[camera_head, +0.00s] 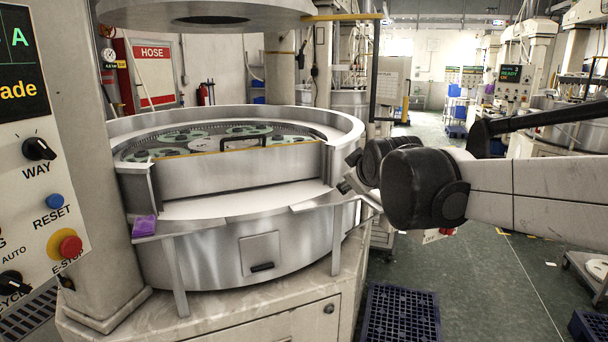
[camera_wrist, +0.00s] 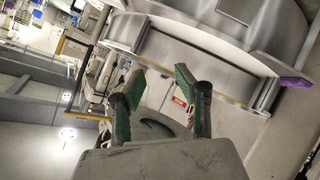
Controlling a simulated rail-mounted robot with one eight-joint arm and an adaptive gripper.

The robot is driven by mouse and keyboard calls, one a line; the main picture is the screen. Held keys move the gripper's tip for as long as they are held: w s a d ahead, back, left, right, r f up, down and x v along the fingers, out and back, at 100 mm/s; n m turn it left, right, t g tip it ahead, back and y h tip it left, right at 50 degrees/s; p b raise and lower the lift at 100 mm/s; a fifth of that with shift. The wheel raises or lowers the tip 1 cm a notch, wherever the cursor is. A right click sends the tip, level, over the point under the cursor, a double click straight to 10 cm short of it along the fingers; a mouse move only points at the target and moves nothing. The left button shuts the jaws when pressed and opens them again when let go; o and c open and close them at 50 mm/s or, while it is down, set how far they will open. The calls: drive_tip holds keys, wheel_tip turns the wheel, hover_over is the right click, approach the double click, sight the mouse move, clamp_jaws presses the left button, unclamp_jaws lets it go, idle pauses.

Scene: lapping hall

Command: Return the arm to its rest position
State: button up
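My arm (camera_head: 540,190) reaches in from the right in the head view, with its black joint (camera_head: 415,188) just right of the round steel lapping machine (camera_head: 250,255). The end of the arm is mostly hidden behind that joint, close to the machine's right rim. In the wrist view my gripper (camera_wrist: 157,78) shows two green-padded fingers spread apart, with nothing between them. The machine's steel wall appears beyond the fingers, and the view is strongly tilted.
A purple sponge-like block (camera_head: 145,226) lies on the machine's left ledge. A control panel (camera_head: 40,170) with a red E-stop stands at the left. A dark blue crate (camera_head: 400,314) sits on the floor below the arm.

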drive_tip(key=s+d+f+m+g, duration=0.2)
drive_tip(key=s+f, duration=0.3)
drive_tip(key=s, duration=0.5)
drive_tip(key=s+d+f+m+g+h, duration=0.1)
drive_tip(key=s+d+f+m, duration=0.3)
drive_tip(key=s, duration=0.7)
drive_tip(key=s+d+f+m+g, duration=0.2)
drive_tip(key=s+d+f, duration=0.1)
drive_tip(key=s+f, duration=0.5)
drive_tip(key=s, duration=0.2)
drive_tip(key=shift+s+m+g, duration=0.3)
drive_tip(key=shift+s+m, duration=0.05)
drive_tip(key=shift+m, duration=0.05)
